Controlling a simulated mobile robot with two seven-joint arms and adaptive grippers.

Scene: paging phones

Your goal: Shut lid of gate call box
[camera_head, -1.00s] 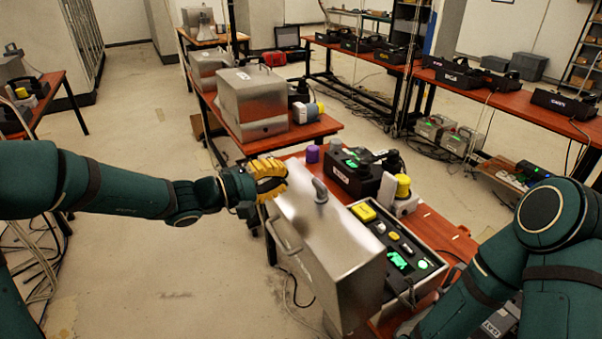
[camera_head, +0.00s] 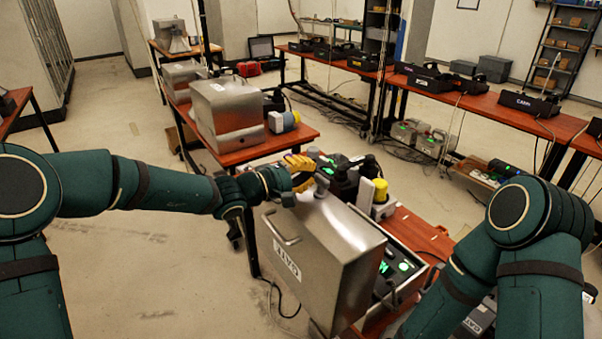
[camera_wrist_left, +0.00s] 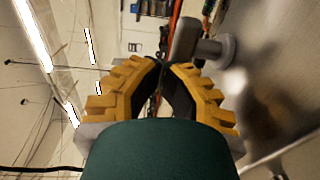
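The gate call box's brushed-metal lid (camera_head: 330,262) stands raised and tilted at the front of the near table, with a "GATE" label (camera_head: 287,261) and a bar handle (camera_head: 281,226) on its outer face. It hides much of the box's control panel (camera_head: 400,265), whose green display shows at its right. My left gripper (camera_head: 302,172), with yellow fingers, is at the lid's upper far edge beside a grey knob (camera_wrist_left: 190,42). In the left wrist view its fingertips (camera_wrist_left: 163,66) meet with nothing visible between them; contact with the lid is unclear. My right arm comes down at right, its gripper out of view.
A black phone unit and a yellow-topped device (camera_head: 381,192) stand just behind the box on the red table (camera_head: 425,232). Another metal-lidded box (camera_head: 228,113) sits on the table beyond. Cables (camera_head: 285,300) hang at the front left. Floor at left is clear.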

